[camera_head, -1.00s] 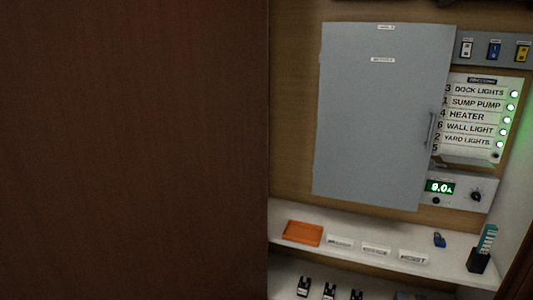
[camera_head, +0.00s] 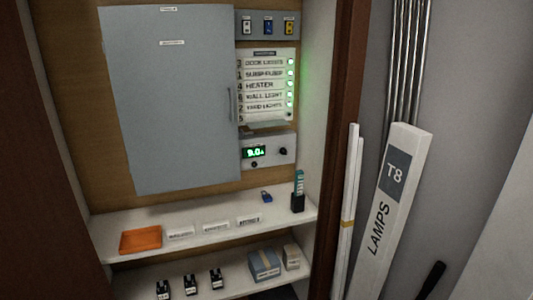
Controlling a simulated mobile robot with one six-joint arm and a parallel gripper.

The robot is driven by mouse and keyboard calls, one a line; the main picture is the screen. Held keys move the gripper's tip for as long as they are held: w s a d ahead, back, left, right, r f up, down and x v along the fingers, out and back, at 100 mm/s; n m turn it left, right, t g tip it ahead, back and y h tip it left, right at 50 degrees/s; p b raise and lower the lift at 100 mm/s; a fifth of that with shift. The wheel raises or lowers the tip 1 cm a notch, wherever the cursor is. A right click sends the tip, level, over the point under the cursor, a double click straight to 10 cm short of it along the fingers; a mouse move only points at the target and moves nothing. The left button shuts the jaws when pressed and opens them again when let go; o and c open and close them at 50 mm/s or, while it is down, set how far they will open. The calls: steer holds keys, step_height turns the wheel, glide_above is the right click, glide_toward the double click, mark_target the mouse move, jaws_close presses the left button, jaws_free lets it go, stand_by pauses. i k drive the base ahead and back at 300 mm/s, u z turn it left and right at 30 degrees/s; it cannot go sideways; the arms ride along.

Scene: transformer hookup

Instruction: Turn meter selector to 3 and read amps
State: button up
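The meter (camera_head: 268,151) is a pale panel at the lower right of a closed grey cabinet door. Its green display (camera_head: 254,152) seems to read 9.0 A, though the digits are small. The round black selector knob (camera_head: 283,151) is right of the display; its setting is too small to tell. A small black round part sits below the display. The directory (camera_head: 266,86) above lists dock lights, sump pump, heater, wall light and yard lights, with green lamps beside the rows. My gripper is not in view.
The grey cabinet door (camera_head: 172,110) has a handle at its right edge. The shelf (camera_head: 200,238) below holds an orange tray (camera_head: 141,240), white labels, a blue padlock (camera_head: 266,197) and a black holder (camera_head: 297,203). A lamps box (camera_head: 385,215) and poles stand right of the brown frame.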

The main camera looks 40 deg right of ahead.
mark_target(282, 151)
steer(key=u, duration=1.7)
steer(key=k, duration=0.1)
steer(key=z, duration=3.05)
steer(key=k, duration=0.9)
steer(key=u, duration=0.15)
steer(key=i, duration=0.65)
steer(key=u, duration=0.05)
